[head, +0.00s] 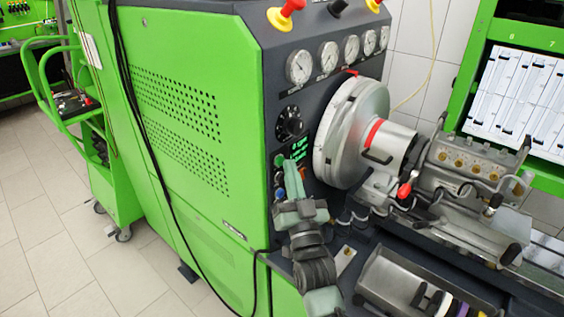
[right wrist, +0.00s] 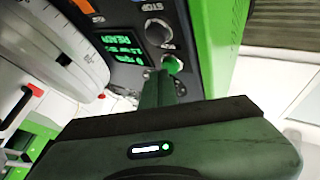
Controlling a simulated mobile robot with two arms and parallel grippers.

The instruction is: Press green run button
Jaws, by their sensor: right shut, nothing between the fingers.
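The green run button (right wrist: 173,64) is on the dark control panel (right wrist: 118,18) in the right wrist view, below a grey knob-like button (right wrist: 158,33) labelled STOP. In the head view the green button (head: 279,160) shows at the panel's left edge. My right gripper (right wrist: 158,76) is shut and empty, with its fingertips right beside the green button; I cannot tell whether they touch it. In the head view my right gripper (head: 291,167) reaches up to the panel from below. My left gripper is not in view.
A lit green display (right wrist: 123,60) sits beside the buttons. A black dial (head: 290,124) and several gauges (head: 300,67) are above. The large grey flywheel disc (head: 345,135) stands close to the right of my gripper. A tray of tools (head: 385,275) lies lower right.

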